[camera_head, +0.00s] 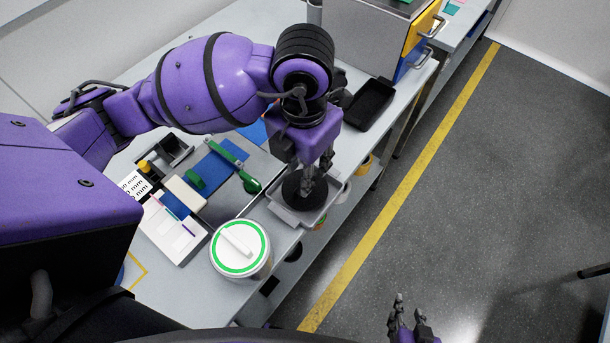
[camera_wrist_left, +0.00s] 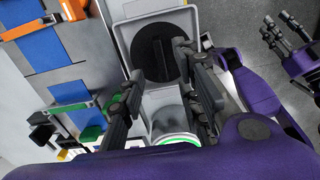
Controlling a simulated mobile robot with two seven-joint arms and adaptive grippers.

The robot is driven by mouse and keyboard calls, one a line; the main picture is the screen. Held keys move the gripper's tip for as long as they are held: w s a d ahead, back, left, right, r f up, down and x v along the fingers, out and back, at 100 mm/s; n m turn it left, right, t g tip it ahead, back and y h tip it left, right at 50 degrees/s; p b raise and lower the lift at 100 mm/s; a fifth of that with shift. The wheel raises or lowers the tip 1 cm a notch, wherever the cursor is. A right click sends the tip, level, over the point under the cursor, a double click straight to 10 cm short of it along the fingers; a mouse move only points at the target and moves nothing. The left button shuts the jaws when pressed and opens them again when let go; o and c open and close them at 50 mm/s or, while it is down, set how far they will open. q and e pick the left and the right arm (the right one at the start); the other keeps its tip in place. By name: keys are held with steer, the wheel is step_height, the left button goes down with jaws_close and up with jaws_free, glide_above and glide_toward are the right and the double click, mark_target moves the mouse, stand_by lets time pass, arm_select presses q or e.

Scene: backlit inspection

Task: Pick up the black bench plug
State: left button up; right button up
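The black bench plug is a round dark disc (camera_head: 292,187) lying in a grey tray (camera_head: 283,213) at the bench's front edge. In the left wrist view the plug (camera_wrist_left: 153,40) shows a straight ridge or slot across its middle. My left gripper (camera_head: 317,170) points down over the plug and hides part of it. My right gripper (camera_head: 408,308) is open and empty, low over the floor side, away from the bench.
A white tub with a green-rimmed lid (camera_head: 239,247) stands close to the tray. A green-handled tool (camera_head: 249,183), blue pads (camera_head: 211,168) and a white box (camera_head: 172,235) lie left of it. A black tray (camera_head: 371,103) and a grey cabinet (camera_head: 365,35) are behind.

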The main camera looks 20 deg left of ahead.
arm_select(q)
step_height(320, 180, down, 6)
steer(key=shift+d+r, duration=0.1)
steer(key=shift+r, duration=0.1)
jaws_close()
